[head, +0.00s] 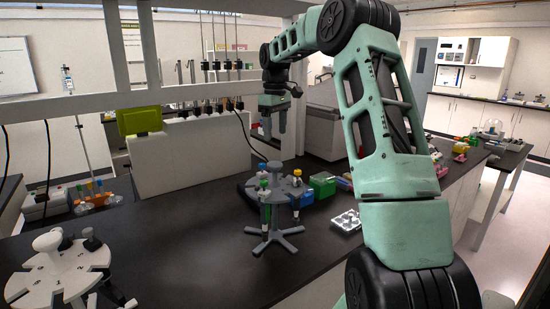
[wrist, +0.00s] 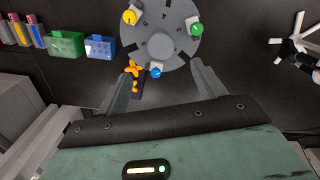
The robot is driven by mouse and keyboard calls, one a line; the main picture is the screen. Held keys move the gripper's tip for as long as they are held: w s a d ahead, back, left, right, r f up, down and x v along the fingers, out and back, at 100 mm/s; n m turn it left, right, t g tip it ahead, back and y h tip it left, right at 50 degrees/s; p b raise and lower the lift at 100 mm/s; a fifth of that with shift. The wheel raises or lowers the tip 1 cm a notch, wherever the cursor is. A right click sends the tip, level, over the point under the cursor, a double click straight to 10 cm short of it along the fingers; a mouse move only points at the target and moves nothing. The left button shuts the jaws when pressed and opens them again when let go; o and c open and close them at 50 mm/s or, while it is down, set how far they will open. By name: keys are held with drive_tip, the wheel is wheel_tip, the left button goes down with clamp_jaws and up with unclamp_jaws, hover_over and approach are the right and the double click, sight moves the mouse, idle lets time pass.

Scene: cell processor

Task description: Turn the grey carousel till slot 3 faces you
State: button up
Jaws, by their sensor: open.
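The grey carousel (head: 275,238) stands upright on its splayed foot in the middle of the dark bench. Its round top also shows in the wrist view (wrist: 160,45), with a central knob and small numbers around it that I cannot read surely. Tubes with a yellow cap (wrist: 130,16), a green cap (wrist: 196,28) and a blue cap (wrist: 156,73) sit at its rim. My gripper (head: 274,133) is open and empty, pointing down, above the carousel's level and apart from it. In the wrist view its fingers (wrist: 167,75) spread on either side of the blue-capped tube's image.
Green (head: 322,185) and blue boxes lie right of the grey carousel, with a pale tray (head: 347,220) nearby. A white machine (head: 190,155) stands behind. Bare bench lies left of the grey carousel.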

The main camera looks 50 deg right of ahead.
sight(275, 163)
wheel_tip(275, 163, down, 10)
drive_tip(key=shift+a+f+p, duration=0.1)
drive_tip(key=shift+f+p, duration=0.05)
drive_tip(key=shift+p, duration=1)
drive_tip(key=c, duration=1.4)
